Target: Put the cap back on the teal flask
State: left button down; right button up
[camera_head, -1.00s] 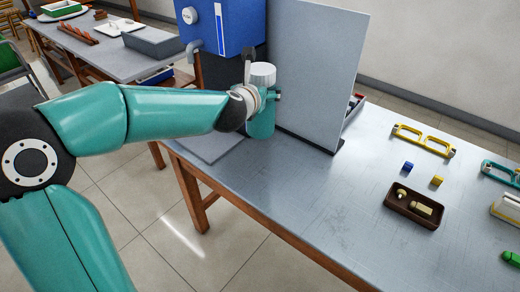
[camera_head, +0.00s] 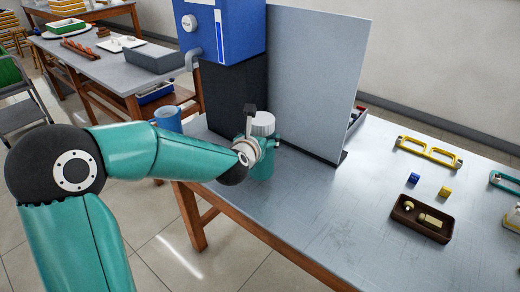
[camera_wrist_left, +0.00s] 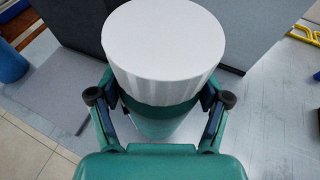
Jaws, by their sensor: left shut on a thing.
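The teal flask (camera_head: 263,165) is at the left part of the near table, in front of the dark stand and grey panel. It looks upright, with the white cap (camera_head: 262,123) on top. I cannot tell whether its base touches the table. My left gripper (camera_head: 256,143) is shut on the flask, just below the cap. In the left wrist view the wide white cap (camera_wrist_left: 163,50) covers the flask's top, and the flask body (camera_wrist_left: 160,122) shows between the fingers. The seam under the cap is partly hidden. My right gripper is not in view.
A blue cup (camera_head: 168,118) stands to the left. A blue machine (camera_head: 225,30) on a dark stand and a tall grey panel (camera_head: 310,80) rise behind the flask. The table's middle is clear.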

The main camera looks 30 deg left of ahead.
pick_arm(q)
jog(key=shift+f+b, duration=0.35)
jog(key=shift+f, duration=1.65)
grip_release()
jog(key=shift+f, duration=0.15)
jog(key=v, duration=1.2)
jog(key=shift+b, duration=0.3)
